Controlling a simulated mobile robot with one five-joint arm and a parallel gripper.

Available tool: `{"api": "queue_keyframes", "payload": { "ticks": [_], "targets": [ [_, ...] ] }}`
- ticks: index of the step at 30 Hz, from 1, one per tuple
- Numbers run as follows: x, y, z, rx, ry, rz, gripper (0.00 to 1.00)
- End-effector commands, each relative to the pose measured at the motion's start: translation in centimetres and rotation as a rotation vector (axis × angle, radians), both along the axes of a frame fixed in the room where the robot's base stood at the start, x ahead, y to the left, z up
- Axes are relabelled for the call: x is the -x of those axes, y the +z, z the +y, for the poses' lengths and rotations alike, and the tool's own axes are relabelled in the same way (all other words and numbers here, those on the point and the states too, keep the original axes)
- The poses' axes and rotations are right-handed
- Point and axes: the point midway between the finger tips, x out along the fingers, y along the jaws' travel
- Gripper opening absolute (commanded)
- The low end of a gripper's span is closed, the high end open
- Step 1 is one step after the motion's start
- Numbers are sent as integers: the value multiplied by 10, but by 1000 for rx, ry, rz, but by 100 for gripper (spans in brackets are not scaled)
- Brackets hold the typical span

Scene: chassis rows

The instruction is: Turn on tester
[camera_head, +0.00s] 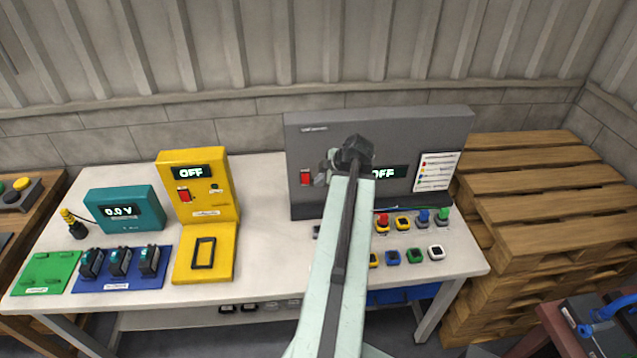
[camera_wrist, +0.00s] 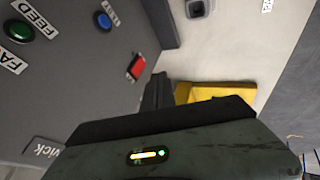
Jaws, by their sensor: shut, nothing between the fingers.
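A large grey tester box (camera_head: 300,135) stands at the back of the white table, its display (camera_head: 390,172) partly behind my arm and reading OFF. Its red switch (camera_head: 307,178) is at the left of the front face. The red switch also shows in the wrist view (camera_wrist: 136,66), on the grey panel (camera_wrist: 85,95). My gripper (camera_head: 322,174) is shut and empty, just right of the switch in the head view. In the wrist view its closed fingers (camera_wrist: 157,92) are close to the switch; I cannot tell whether they touch it.
A yellow unit (camera_head: 222,170) with its own red switch and OFF display stands left of the grey box. A teal meter (camera_head: 125,208) reads 0.0 V. Several coloured connectors (camera_head: 403,223) sit before the grey box. Wooden pallets (camera_head: 530,180) are stacked at right.

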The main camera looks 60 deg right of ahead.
Motion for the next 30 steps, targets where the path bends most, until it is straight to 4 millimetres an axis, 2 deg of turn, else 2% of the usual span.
{"api": "queue_keyframes", "payload": {
  "ticks": [1, 12, 14, 18, 30],
  "targets": [
    [-5, -14, -1, 0, 2, 0, 0],
    [-49, -81, -13, 1, 3, 0, 0],
    [-58, -74, -25, 0, 2, 1, 0],
    [-69, -75, -41, 0, 2, 1, 0],
    [-71, -75, -44, 1, 0, 0, 0]
  ]
}}
